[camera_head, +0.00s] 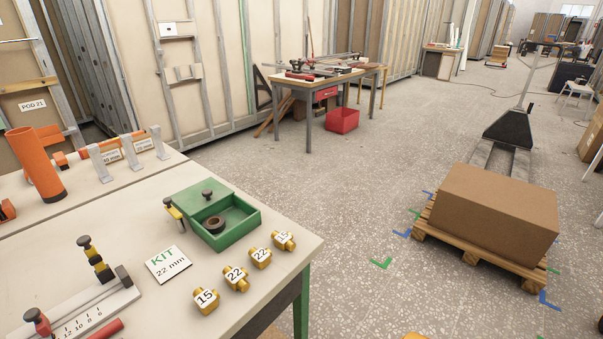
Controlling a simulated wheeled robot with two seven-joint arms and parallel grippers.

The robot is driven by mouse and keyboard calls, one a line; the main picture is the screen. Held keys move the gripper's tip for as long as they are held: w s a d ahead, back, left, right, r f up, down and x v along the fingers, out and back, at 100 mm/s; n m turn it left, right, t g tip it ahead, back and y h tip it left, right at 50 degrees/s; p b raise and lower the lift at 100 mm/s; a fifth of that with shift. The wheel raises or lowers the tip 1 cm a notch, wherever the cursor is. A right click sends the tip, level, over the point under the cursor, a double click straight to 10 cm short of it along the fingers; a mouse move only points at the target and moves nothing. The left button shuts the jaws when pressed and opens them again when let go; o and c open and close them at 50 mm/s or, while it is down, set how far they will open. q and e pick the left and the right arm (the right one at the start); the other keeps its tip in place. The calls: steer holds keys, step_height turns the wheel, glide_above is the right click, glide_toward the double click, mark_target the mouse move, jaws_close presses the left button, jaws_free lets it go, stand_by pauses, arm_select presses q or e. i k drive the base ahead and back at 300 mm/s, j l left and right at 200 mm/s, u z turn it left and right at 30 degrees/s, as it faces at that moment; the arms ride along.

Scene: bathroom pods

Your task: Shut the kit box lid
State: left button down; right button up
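The green kit box (238,231) stands on the pale workbench near its right edge. Its green lid (187,198) has a dark knob and lies toward the back left of the box. The front right part of the box is open. A dark ring (215,224) shows inside the opening. A brass piece with a dark top (174,209) is at the box's left side; I cannot tell whether it is attached. Neither of my grippers is in view.
Several brass fittings with number tags (235,278) lie in front of the box, beside a "KIT 22 mm" card (168,264). A measuring rail (88,308) is at front left. An orange pipe (36,165) stands at back left. A carton (495,215) sits on a floor pallet.

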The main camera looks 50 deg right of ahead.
mark_target(198, 197)
steer(key=z, duration=0.85)
steer(key=i+l+u, duration=0.25)
steer(key=l+u, duration=0.15)
steer(key=l, duration=0.2)
steer(key=i+l+u, duration=0.2)
steer(key=l+u, duration=0.2)
steer(key=l, duration=0.25)
steer(key=i+l+u, duration=0.1)
steer(key=l+u, duration=0.3)
steer(key=l, duration=0.25)
steer(key=l+u, duration=0.4)
steer(key=l, duration=0.3)
